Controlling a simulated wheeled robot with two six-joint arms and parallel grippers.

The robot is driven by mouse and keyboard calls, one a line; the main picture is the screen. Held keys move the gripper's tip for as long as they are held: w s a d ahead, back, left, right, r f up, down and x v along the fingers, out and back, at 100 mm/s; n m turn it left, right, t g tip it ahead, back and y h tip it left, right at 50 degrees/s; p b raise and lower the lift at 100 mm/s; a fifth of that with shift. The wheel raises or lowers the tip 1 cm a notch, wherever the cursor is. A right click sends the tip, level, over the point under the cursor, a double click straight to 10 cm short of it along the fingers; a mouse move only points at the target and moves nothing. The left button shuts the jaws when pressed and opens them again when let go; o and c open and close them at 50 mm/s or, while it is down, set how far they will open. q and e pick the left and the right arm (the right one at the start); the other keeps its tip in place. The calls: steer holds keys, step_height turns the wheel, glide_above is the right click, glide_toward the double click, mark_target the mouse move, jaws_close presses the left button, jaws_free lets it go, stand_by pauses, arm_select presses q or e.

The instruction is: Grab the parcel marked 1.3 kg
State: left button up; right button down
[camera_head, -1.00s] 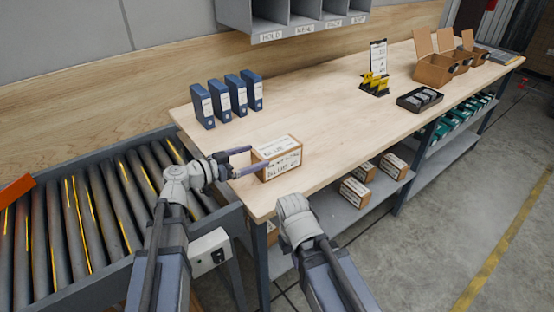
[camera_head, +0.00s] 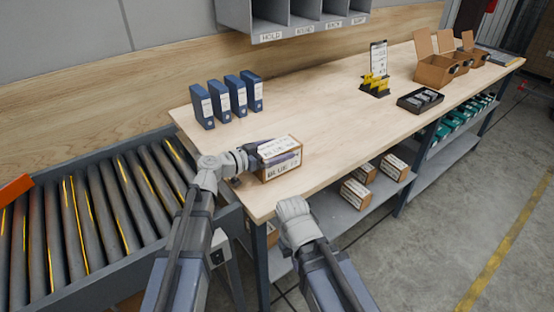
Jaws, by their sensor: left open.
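A brown parcel (camera_head: 283,171) with white labels on its top and front sits on the workbench near its front left edge. The label print is too small to read, so I cannot tell its weight. My left gripper (camera_head: 271,153) is open and reaches in from the left at the parcel. One finger lies along its far side and the other crosses its front face, so the jaws straddle it. Whether the fingers touch it I cannot tell. My right arm's wrist shows below the bench's front edge; its fingers are out of sight.
Several blue binders (camera_head: 228,97) stand behind the parcel on the workbench (camera_head: 330,125). Other labelled boxes (camera_head: 355,194) lie on the shelf below. A black tray (camera_head: 420,100) and open cartons (camera_head: 436,69) are further right. A roller conveyor (camera_head: 90,215) is at left. The bench middle is clear.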

arm_select(q)
jaws_close()
stand_by(0.8)
